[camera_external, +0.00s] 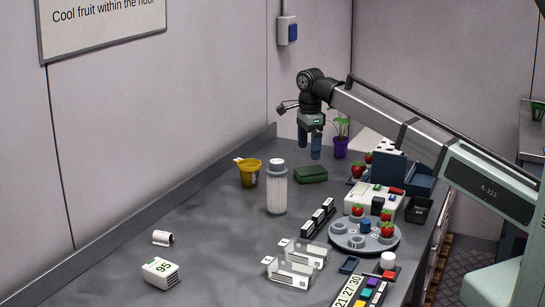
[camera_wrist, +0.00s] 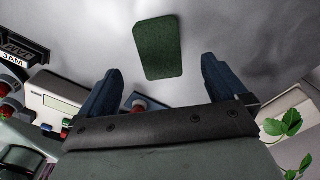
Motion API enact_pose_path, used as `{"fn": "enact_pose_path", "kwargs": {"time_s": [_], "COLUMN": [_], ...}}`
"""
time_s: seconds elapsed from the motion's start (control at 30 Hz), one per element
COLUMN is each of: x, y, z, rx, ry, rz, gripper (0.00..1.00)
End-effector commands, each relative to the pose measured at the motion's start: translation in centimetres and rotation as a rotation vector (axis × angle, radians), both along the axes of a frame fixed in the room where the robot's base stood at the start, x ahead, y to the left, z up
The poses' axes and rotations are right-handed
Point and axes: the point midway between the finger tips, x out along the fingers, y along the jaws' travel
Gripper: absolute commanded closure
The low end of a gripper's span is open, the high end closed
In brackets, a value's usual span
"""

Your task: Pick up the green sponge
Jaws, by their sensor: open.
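The green sponge (camera_external: 311,174) lies flat on the grey bench in the external view, to the right of the white-capped shaker. In the wrist view the green sponge (camera_wrist: 159,47) shows whole and unobstructed, beyond the fingertips and roughly centred between them. My gripper (camera_external: 310,150) hangs above the bench near the sponge, fingers pointing down. In the wrist view my gripper (camera_wrist: 160,80) has its two blue fingers wide apart with nothing between them. It is apart from the sponge.
A shaker (camera_external: 277,190) and a yellow cup (camera_external: 249,173) stand left of the sponge. A potted plant (camera_external: 341,143) stands behind it. A white scale (camera_external: 374,200) and a round rack (camera_external: 347,239) with strawberries are to the right. The bench at front left is mostly clear.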

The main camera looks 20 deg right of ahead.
Motion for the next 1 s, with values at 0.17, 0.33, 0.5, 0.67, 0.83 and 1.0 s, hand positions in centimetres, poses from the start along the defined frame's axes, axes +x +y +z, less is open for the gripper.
{"fn": "enact_pose_path", "kwargs": {"time_s": [0.17, 0.33, 0.5, 0.67, 0.83, 1.0], "x": [0.0, -0.1, -0.2, -0.2, -0.2, -0.2], "y": [-0.1, -0.2, -0.7, -0.8, -0.8, -0.8], "z": [-1.7, -2.5, -4.5, -6.5, -7.0, -7.0], "rx": [0.0, 0.0, -0.001, 0.0, 0.001, 0.001], "ry": [0.001, 0.0, 0.002, 0.001, -0.001, -0.001], "rz": [0.0, 0.0, 0.0, -0.001, -0.002, -0.002], "gripper": [0.01, 0.01, 0.01, 0.01, 0.01, 0.05]}}
